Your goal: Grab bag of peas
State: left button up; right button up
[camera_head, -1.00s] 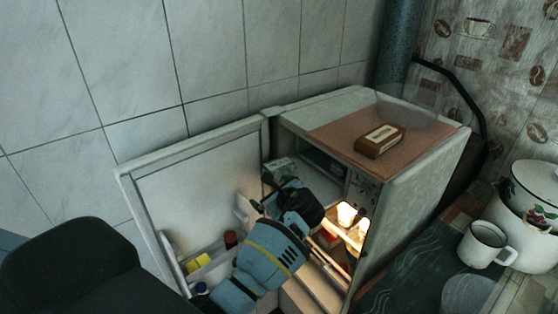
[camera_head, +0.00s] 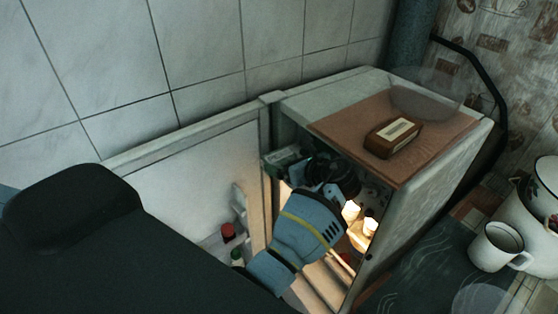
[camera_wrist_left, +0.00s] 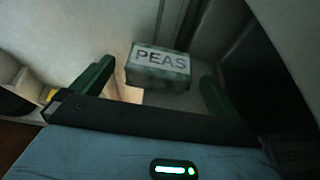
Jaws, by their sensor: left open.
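The bag of peas (camera_wrist_left: 159,67) is a small green-grey pack with a white label reading PEAS, in the upper middle of the left wrist view. My left gripper (camera_wrist_left: 156,88) is open, with one green finger on each side of the pack's near end; the pack lies ahead of and between the fingers, and no contact shows. In the head view my left gripper (camera_head: 325,172) is at the upper opening of the open fridge (camera_head: 420,205), by the top compartment. My right gripper is not in view.
The fridge door (camera_head: 190,175) stands open to the left, with a red-capped jar (camera_head: 228,231) on its shelf. Lit items (camera_head: 350,211) stand inside below the gripper. A brown box (camera_head: 393,138) lies on top. A white mug (camera_head: 497,247) and pot (camera_head: 540,205) stand right.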

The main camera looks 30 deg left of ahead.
aim_at(279, 155)
pick_arm(q)
jog(key=shift+x, duration=3.7)
jog(key=shift+w+d, duration=0.1)
jog(key=c, duration=0.9)
jog(key=shift+c, duration=0.3)
jog(key=shift+r, duration=0.2)
